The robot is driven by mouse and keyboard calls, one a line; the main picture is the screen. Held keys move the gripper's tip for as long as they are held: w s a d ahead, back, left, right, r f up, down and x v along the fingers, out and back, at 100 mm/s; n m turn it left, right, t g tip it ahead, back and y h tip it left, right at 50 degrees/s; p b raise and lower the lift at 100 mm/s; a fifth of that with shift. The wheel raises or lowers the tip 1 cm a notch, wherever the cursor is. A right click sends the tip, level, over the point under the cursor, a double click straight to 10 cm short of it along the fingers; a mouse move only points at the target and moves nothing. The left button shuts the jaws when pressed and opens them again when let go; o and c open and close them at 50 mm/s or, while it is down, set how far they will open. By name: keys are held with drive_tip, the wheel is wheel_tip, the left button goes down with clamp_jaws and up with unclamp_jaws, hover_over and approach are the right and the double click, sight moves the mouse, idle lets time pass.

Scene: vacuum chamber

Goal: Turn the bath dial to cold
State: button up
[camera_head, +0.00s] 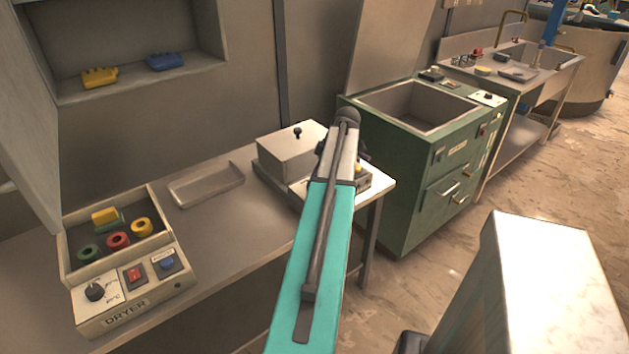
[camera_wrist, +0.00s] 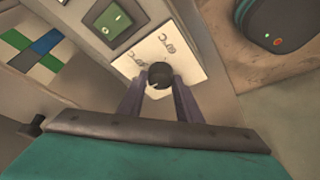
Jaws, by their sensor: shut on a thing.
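In the wrist view, the bath dial (camera_wrist: 160,73) is a small black round knob on a cream plate (camera_wrist: 188,62) with dark temperature markings. The markings are too blurred to read surely, and I cannot tell where the dial points. My gripper (camera_wrist: 159,82) has its two dark fingers on either side of the knob and is shut on it. In the head view, my teal arm reaches across the table to a pale boxy unit (camera_head: 285,152) with a black lid knob.
A green cabinet (camera_head: 425,190) with an open basin stands right of the table.

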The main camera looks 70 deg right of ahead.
drive_tip(key=shift+w, duration=0.2)
drive_tip(key=o, duration=1)
drive_tip(key=shift+o, duration=0.2)
drive_tip(key=shift+s, duration=0.1)
drive_tip(key=shift+v, duration=0.85)
drive_tip(key=b+v, duration=0.2)
drive_tip(key=v, duration=1)
drive_tip(key=shift+s, duration=0.15)
